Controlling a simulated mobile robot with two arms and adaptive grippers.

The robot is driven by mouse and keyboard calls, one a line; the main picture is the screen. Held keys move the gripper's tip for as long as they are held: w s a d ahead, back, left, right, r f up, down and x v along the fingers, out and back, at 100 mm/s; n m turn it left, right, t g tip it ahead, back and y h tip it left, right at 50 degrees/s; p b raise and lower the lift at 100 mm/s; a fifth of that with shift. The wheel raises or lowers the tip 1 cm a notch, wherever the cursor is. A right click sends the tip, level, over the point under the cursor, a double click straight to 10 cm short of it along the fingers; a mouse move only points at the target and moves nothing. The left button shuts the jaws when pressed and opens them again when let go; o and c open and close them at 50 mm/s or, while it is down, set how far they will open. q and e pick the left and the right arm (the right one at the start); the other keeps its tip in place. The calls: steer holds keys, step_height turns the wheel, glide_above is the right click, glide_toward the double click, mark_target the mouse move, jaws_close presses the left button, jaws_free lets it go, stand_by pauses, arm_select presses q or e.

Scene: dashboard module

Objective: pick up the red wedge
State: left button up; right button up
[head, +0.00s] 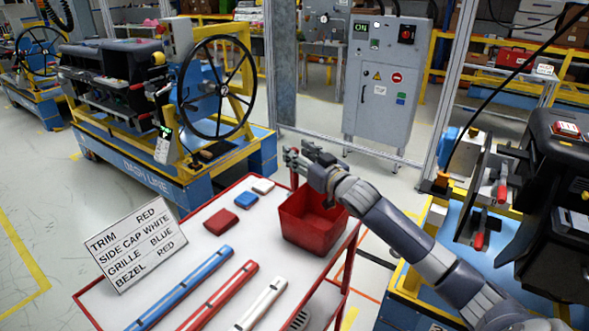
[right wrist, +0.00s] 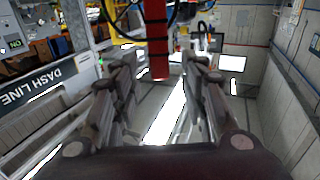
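A small red block (head: 221,222) lies on the white cart top (head: 190,258) in the head view and looks like the red wedge. A blue block (head: 246,201) and a white block (head: 263,186) lie in a row behind it. My right gripper (head: 292,158) is above the cart's far right corner, behind the red bin (head: 308,232) and apart from the blocks. In the right wrist view its fingers (right wrist: 160,90) are spread, with a red upright bar (right wrist: 157,45) showing between them; I cannot tell whether they touch it. My left gripper is not in view.
Blue (head: 180,290), red (head: 218,298) and white (head: 262,303) strips lie on the cart's near part. A sign (head: 133,244) with part names and colors stands at its left. A dashboard station with a steering wheel (head: 217,88) is behind.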

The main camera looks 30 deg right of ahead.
steer(key=shift+w, duration=1.3)
jaws_close()
steer(key=shift+r, duration=0.1)
